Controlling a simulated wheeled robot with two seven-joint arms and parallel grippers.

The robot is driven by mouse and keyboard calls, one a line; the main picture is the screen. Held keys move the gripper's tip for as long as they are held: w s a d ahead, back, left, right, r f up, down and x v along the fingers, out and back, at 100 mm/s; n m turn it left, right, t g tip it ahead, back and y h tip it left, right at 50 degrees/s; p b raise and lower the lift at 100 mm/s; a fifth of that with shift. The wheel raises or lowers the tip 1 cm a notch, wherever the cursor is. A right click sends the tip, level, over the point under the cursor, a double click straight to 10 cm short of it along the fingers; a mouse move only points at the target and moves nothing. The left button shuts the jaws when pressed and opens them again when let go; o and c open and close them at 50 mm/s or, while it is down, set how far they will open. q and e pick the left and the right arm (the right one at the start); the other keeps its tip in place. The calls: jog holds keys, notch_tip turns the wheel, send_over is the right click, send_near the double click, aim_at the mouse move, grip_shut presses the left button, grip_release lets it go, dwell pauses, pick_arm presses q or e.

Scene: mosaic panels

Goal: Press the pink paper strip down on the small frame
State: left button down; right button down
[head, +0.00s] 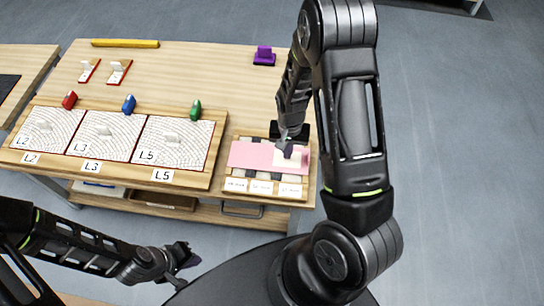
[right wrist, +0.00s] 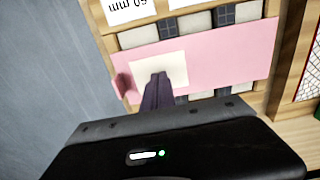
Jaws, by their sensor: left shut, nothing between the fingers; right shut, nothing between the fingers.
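The pink paper strip (head: 252,156) lies across the small frame (head: 232,141) at the right end of the table. A pale cream patch (head: 289,157) shows on the strip's right part. In the right wrist view the pink strip (right wrist: 215,58) spans the frame over grey and dark tiles, and one end is turned up. My right gripper (head: 287,150) is shut and empty, with its fingertips at the cream patch (right wrist: 147,68); I cannot tell whether they touch it. My left gripper (head: 187,258) is shut and empty, away from the table at the lower left.
A wooden board with three patterned panels (head: 107,133) lies left of the frame, with red, blue and green pieces along its back edge. A yellow bar (head: 125,43), small red-and-white pieces (head: 119,72) and a purple object (head: 264,56) stand further back. The table's middle back is clear.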

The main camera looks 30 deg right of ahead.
jog(key=shift+f+b, duration=0.7)
jog(key=shift+f, duration=0.15)
dwell(0.5)
jog(key=shift+r, duration=0.1)
notch_tip(320, 180, up, 8)
jog(key=p, duration=0.6)
jog(key=shift+p, duration=0.3)
dwell(0.7)
